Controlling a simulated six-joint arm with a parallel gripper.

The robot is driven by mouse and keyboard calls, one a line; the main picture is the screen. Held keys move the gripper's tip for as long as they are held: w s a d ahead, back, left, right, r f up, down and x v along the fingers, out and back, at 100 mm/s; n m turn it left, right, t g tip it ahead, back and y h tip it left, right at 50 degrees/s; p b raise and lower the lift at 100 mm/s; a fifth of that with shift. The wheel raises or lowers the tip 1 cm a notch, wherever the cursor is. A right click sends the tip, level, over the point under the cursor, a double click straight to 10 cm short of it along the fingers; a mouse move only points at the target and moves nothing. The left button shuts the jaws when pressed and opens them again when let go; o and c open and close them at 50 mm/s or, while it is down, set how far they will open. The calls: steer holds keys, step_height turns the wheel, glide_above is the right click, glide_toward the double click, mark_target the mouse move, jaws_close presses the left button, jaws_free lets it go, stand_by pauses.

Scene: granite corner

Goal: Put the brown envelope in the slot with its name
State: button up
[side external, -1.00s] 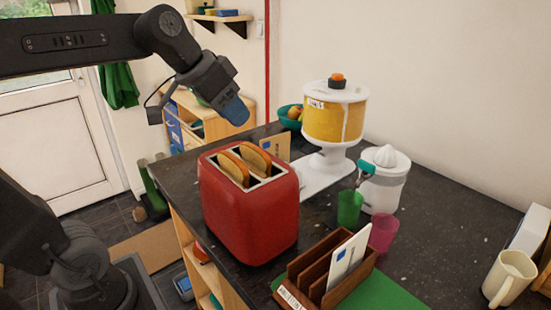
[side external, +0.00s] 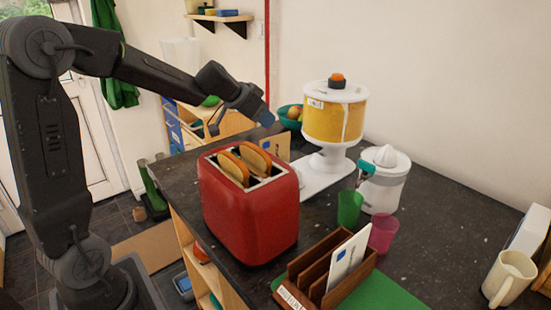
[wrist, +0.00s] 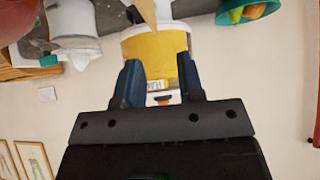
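The brown envelope (side external: 277,146) stands upright behind the toaster, its lower part hidden. In the wrist view a tan piece that looks like the envelope (wrist: 147,12) shows at the top edge. My gripper (side external: 267,121) is just above and left of the envelope in the side view, apart from it. In the wrist view my gripper (wrist: 159,76) has its two blue fingers spread with nothing between them. The wooden slot rack (side external: 310,262) stands at the front of the counter. A white envelope (side external: 347,258) is in one slot. A label (side external: 291,298) on the rack is too small to read.
A red toaster (side external: 248,215) with bread stands between envelope and rack. A yellow-and-white dispenser (side external: 333,118) is right of the envelope. A juicer (side external: 384,182), green cup (side external: 349,208) and pink cup (side external: 383,233) stand behind the rack. The counter at right is mostly clear.

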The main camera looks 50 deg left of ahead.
mark_target(284, 134)
steer(key=x, duration=0.6)
steer(key=d+x, duration=0.1)
steer(key=x, duration=0.2)
steer(key=shift+f, duration=0.1)
jaws_close()
stand_by(0.4)
